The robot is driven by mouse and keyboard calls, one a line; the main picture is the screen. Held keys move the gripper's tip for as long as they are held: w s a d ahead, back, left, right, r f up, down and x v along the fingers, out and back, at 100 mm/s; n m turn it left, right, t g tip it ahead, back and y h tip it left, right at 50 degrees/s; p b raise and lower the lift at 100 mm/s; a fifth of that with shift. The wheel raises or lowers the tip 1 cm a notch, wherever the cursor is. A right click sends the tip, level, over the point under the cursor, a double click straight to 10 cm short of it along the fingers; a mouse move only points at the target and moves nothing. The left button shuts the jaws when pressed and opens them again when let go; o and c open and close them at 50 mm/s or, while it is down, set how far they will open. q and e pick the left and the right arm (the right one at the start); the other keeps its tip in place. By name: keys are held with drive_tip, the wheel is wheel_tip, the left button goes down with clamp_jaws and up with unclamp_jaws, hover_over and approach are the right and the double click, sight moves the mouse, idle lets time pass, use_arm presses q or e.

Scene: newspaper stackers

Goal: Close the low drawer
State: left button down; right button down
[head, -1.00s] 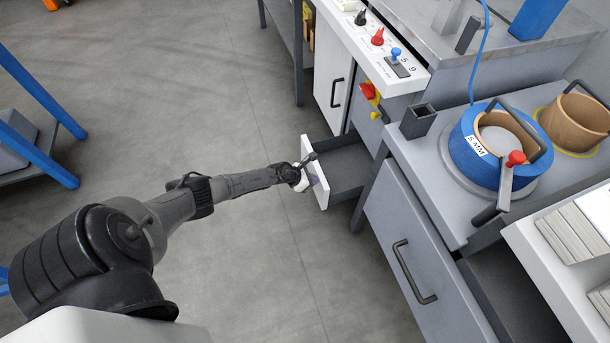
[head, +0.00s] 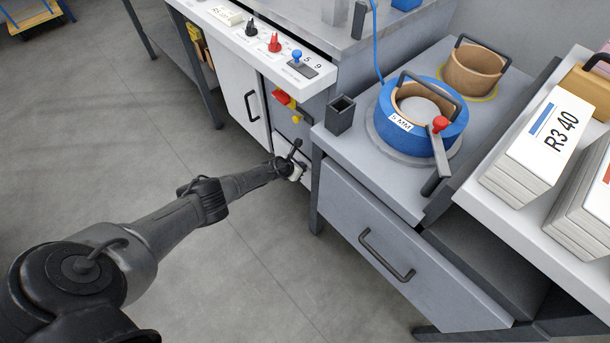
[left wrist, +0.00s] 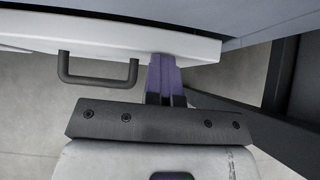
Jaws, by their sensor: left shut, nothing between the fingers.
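The low drawer's white front (left wrist: 205,46) with its dark bar handle (left wrist: 97,80) fills the upper part of the left wrist view. My left gripper (left wrist: 163,80) is shut and empty. Its purple fingers meet the drawer front to the right of the handle, seemingly touching it. In the head view my left gripper (head: 299,168) is low at the grey cabinet, beside the bench leg, and largely hides the drawer. No open drawer interior shows there; I cannot tell whether the front is fully flush. My right gripper is out of view.
A large grey drawer (head: 385,245) with a bar handle is at the right, under the bench holding a blue ring (head: 385,125). A dark bench leg (head: 317,195) stands close to my left gripper.

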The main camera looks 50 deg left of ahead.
use_arm(q)
drive_tip(key=shift+s+a+f, duration=0.1)
drive_tip(key=shift+s+f, duration=0.05)
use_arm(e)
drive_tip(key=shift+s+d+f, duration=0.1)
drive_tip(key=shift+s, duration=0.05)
use_arm(q)
drive_tip(key=shift+s+a, duration=0.1)
